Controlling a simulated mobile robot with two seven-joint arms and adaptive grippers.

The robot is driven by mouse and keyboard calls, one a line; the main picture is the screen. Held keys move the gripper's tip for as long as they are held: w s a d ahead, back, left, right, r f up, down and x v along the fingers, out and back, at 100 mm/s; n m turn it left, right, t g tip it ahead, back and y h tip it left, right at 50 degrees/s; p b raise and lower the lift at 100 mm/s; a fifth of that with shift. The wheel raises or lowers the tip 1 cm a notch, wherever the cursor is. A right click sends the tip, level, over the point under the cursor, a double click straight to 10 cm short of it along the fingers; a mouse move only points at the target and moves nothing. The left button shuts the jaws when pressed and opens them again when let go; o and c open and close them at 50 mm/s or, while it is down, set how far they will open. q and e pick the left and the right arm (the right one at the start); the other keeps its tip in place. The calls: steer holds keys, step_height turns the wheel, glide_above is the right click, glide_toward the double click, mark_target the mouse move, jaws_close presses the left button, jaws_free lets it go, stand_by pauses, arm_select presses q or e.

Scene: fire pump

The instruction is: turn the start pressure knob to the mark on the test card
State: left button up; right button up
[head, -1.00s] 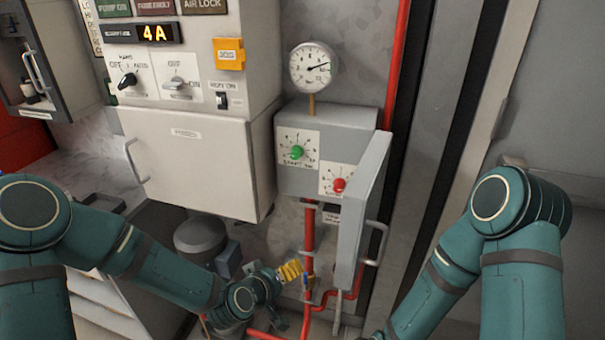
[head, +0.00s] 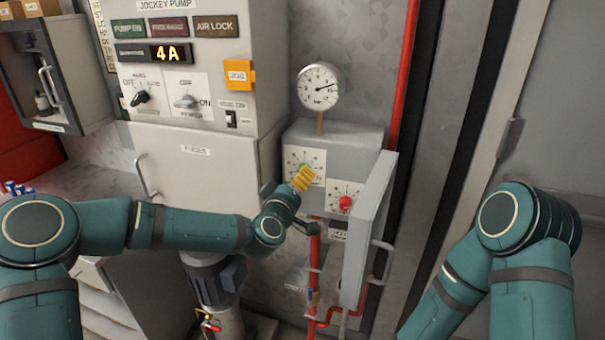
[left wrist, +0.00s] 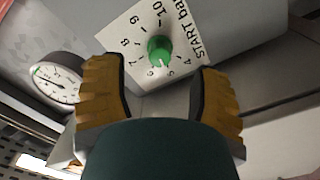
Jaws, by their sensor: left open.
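The green start pressure knob (head: 303,167) is on a white dial plate on the grey pressure switch box, partly hidden by my left gripper in the head view. In the left wrist view the green knob (left wrist: 160,48) sits in a printed scale marked "START bar". I cannot tell which number it points to. My left gripper (head: 303,180) has yellow fingers. It is open, in front of the knob; in the left wrist view its fingers (left wrist: 162,78) stand apart on either side below it, not visibly touching it. No test card is identifiable. My right gripper is out of view.
A red knob (head: 345,203) is to the right of the green one. The box's open door (head: 372,232) juts out on the right. A round gauge (head: 320,87) stands above the box. A red pipe (head: 315,255) runs below. The control cabinet (head: 195,165) is on the left.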

arm_select(q)
steer(key=shift+x, duration=2.55)
steer(key=shift+o, duration=0.2)
jaws_close()
